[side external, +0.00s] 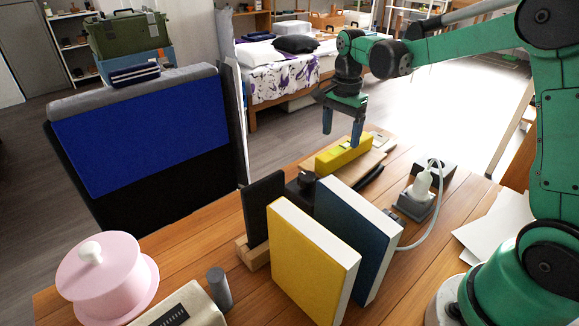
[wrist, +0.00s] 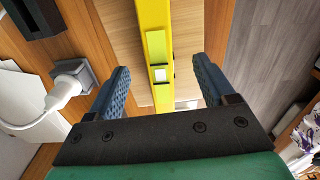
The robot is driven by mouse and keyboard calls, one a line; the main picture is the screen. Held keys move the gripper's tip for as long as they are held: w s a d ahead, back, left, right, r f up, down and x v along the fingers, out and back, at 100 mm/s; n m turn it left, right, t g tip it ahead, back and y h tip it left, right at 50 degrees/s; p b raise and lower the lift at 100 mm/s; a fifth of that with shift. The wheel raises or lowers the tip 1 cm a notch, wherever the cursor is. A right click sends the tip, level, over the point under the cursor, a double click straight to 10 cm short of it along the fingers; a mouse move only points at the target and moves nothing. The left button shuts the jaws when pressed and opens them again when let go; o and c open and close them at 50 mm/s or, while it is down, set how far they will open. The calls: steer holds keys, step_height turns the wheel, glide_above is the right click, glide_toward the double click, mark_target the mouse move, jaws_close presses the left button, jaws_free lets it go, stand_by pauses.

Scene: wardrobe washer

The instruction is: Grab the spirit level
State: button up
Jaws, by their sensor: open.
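The spirit level (side external: 343,153) is a yellow bar lying on a light wooden board (side external: 376,157) near the far edge of the table. In the wrist view the spirit level (wrist: 157,58) runs lengthwise between my fingers, with a small vial window showing. My gripper (side external: 340,121) is open and points down just above the spirit level. In the wrist view the blue fingers of my gripper (wrist: 162,85) are spread on either side of it, and neither appears to touch it. The lower end of the spirit level is hidden behind the gripper body.
A blue book (side external: 352,240) and a yellow book (side external: 310,265) stand upright in front, beside a black panel (side external: 263,207). A white plug in a socket block (side external: 417,200) with a cable lies to the right. A pink lidded pot (side external: 100,275) stands at the near left.

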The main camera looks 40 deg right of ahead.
mark_target(347, 145)
steer(key=shift+d+r+m, duration=0.15)
steer(key=shift+d+m, duration=0.35)
steer(key=shift+d, duration=0.55)
steer(key=shift+d+f, duration=0.15)
steer(key=shift+f, duration=0.15)
steer(key=shift+s+f, duration=0.1)
steer(key=shift+f, duration=2.25)
jaws_close()
